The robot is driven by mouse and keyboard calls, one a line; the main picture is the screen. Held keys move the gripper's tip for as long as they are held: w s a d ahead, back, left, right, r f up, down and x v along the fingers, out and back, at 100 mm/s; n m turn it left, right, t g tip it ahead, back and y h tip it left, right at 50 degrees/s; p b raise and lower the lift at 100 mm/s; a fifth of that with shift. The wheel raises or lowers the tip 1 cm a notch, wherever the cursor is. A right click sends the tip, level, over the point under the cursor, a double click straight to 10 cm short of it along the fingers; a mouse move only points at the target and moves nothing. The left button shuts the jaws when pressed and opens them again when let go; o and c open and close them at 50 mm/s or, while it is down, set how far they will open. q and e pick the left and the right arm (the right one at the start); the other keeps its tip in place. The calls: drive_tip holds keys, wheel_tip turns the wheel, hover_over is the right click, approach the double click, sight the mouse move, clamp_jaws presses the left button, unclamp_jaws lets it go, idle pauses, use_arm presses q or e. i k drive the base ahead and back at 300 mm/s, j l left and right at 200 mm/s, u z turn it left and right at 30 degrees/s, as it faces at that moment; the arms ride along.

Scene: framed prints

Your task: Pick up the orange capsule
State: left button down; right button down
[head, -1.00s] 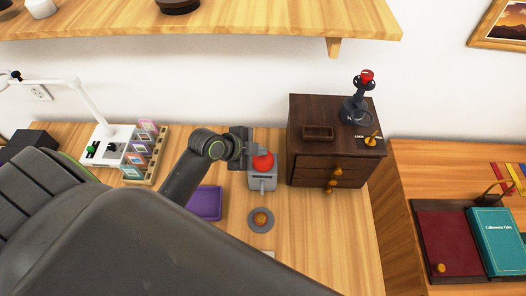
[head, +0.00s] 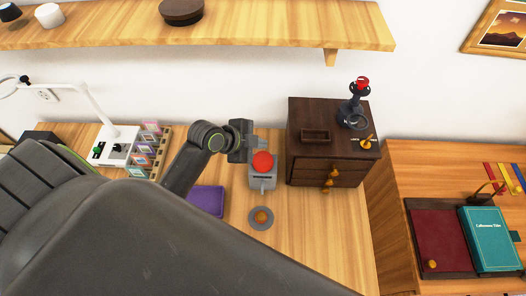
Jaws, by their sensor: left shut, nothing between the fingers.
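A small round orange thing, which looks like the orange capsule (head: 261,217), sits on a round grey dish (head: 252,224) on the wooden desk. Behind it stands a grey box with a red dome (head: 262,162) on top and a small lever in front. My left gripper (head: 257,141) is shut and empty, just behind and above the red dome. It is well apart from the orange thing. Its fingertips are small and partly hard to make out. My right gripper is not in view.
A purple tray (head: 208,201) lies left of the dish, partly hidden by my left arm. A dark drawer cabinet (head: 330,150) with orange knobs stands to the right. A card rack (head: 150,150) and white lamp (head: 118,138) are at left. Desk right of the dish is clear.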

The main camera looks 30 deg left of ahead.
sight(261, 216)
drive_tip(key=k, duration=1.5)
